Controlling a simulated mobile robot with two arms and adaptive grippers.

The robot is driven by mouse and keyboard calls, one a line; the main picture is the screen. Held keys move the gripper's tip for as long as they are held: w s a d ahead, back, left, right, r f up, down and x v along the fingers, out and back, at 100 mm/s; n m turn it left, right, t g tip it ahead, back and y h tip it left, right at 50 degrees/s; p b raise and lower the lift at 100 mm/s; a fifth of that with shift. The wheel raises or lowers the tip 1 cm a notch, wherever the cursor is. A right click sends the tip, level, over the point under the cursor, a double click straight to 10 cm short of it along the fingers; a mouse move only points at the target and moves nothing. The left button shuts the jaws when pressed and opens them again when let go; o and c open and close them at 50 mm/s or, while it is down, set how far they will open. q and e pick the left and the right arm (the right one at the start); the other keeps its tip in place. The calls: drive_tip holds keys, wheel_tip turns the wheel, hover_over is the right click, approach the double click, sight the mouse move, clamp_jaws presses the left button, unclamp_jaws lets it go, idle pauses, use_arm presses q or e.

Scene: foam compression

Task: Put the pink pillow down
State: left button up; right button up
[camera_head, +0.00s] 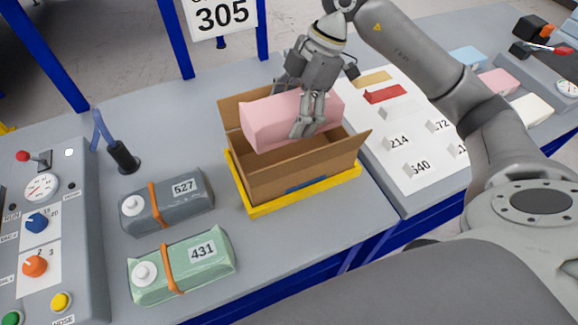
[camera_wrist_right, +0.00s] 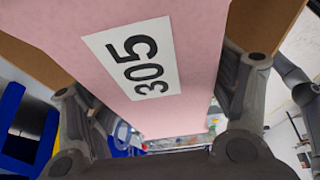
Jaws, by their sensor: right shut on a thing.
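The pink pillow (camera_head: 262,124) is a block-shaped pink foam piece. My right gripper (camera_head: 299,111) is shut on it, with fingers on both sides, and holds it over the open cardboard box (camera_head: 305,174). The pillow looks slightly tilted, and its lower part sits around the height of the box's flaps. In the right wrist view the pillow (camera_wrist_right: 190,50) fills the middle between the fingers and bears a white label reading 305. The box stands in a yellow frame (camera_head: 262,211). Its inside is partly hidden by the pillow. My left gripper does not show.
A grey pack marked 527 (camera_head: 167,203) and a green pack marked 431 (camera_head: 196,258) lie left of the box. A white board (camera_head: 425,160) with colored pieces is at the right. A control panel (camera_head: 75,240) stands at the far left. A sign reading 305 (camera_head: 226,16) hangs behind.

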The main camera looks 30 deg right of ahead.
drive_tip(key=b, duration=0.2)
hover_over(291, 156)
drive_tip(key=s+a, duration=0.1)
drive_tip(key=s, duration=0.1)
drive_tip(key=f, duration=0.4)
drive_tip(key=shift+s+a+f, duration=0.15)
drive_tip(key=shift+s+f, duration=0.05)
drive_tip(key=shift+f, duration=0.05)
wheel_tip(291, 156, down, 5)
drive_tip(key=shift+s+f+p, duration=0.1)
drive_tip(key=shift+p, duration=0.4)
wheel_tip(291, 156, down, 5)
drive_tip(key=shift+r+p, duration=0.1)
drive_tip(key=shift+p, duration=0.25)
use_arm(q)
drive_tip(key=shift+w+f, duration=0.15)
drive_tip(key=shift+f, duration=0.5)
use_arm(e)
drive_tip(key=o, duration=0.5)
drive_tip(key=shift+c, duration=0.2)
drive_tip(key=shift+o, duration=0.5)
